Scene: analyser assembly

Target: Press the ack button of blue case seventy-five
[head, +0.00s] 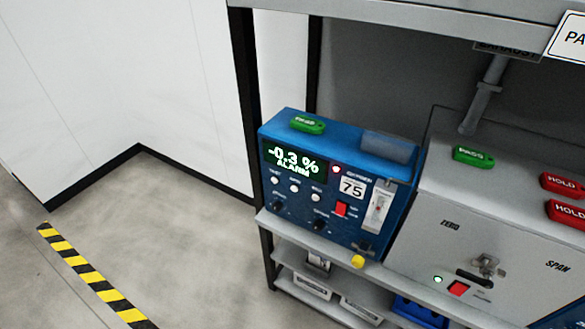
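The blue case (330,180) numbered 75 stands on the bench shelf, left of a grey case. Its dark display (291,160) reads "-0.3 % ALARM" in green-white, and a red lamp (336,169) glows to the right of it. Below the display are three small white round buttons, left (275,180), middle (294,188) and right (316,198). Their labels are too small to read surely, so I cannot tell which is ack. Two black knobs (319,225) sit lower, with a red switch (341,208) to the right. Neither gripper is in view.
The grey case (490,230) stands close on the right, with a green PASS tag (473,156) and red HOLD tags (562,185) on top. Floor is clear at left, beyond striped tape (91,274).

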